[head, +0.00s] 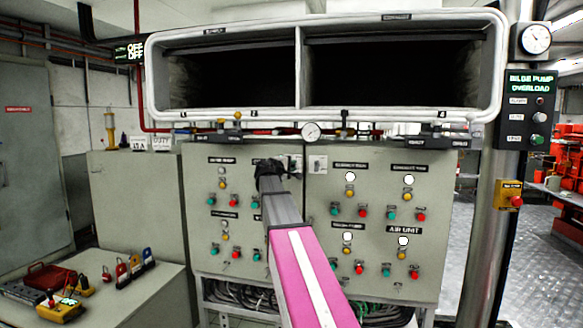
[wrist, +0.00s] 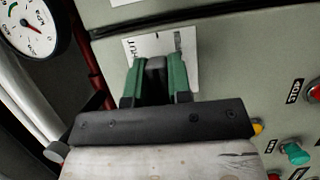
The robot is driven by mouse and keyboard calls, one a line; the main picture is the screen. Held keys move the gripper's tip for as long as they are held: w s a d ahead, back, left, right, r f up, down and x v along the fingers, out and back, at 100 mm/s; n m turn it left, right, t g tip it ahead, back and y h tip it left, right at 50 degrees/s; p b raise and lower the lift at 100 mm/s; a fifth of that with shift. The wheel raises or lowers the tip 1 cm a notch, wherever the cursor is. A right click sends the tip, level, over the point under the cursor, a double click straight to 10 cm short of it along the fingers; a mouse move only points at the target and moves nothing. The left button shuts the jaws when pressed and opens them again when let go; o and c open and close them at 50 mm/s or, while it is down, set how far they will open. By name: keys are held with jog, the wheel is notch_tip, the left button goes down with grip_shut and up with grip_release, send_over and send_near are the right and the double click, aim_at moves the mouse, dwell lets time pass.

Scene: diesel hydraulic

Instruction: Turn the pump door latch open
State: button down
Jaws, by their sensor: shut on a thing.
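The pump door latch (wrist: 155,64) shows in the wrist view as a dark handle between the green fingers of my gripper (wrist: 155,73). My gripper is shut on it. Behind it is a white plate (wrist: 148,46) with partly hidden black lettering ending in "UT" and a dark mark on its right side. In the head view my gripper (head: 268,170) reaches the upper middle of the grey control cabinet (head: 240,190) and hides the latch. I cannot tell the latch's angle exactly.
Coloured buttons (head: 362,212) cover the cabinet front. A round pressure gauge (head: 311,131) and pipes run just above. An open two-bay box (head: 301,70) is above that. A bench (head: 130,290) with padlocks stands at left. A post (head: 490,240) stands at right.

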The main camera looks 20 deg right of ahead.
jog(key=c, duration=1)
grip_release()
jog(key=shift+c, duration=0.2)
jog(key=v, duration=1)
jog(key=shift+s+a, duration=0.25)
jog(key=s+a, duration=0.4)
jog(key=s, duration=0.2)
jog(key=shift+s+a, duration=0.3)
jog(key=shift+f, duration=0.1)
